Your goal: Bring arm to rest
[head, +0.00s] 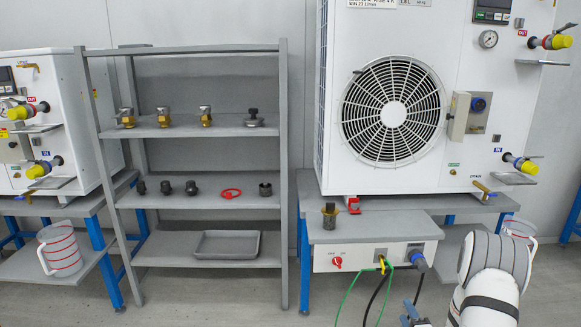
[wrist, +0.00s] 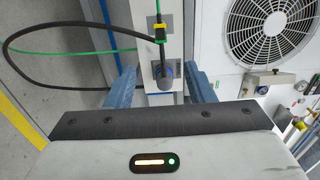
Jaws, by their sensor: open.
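My arm (head: 492,275), white with dark bands, stands at the lower right of the head view. My gripper (wrist: 160,78) shows in the wrist view as two blue fingers set wide apart, with nothing held between them. In the head view only a small blue-grey part of it shows at the bottom edge. Beyond the fingers, in line with the gap, is a blue-grey plug (wrist: 163,74) on the white control box. The same plug (head: 418,260) sits at the box's right end in the head view. I cannot tell the distance from fingers to plug.
The control box (head: 345,263) with a red switch is under the grey bench, with green and black cables (head: 378,290) hanging. A large fan unit (head: 395,110) stands above. A grey shelf (head: 200,215) with fittings and a tray (head: 228,245) is left. Striped jugs (head: 60,250) (head: 518,228) stand either side.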

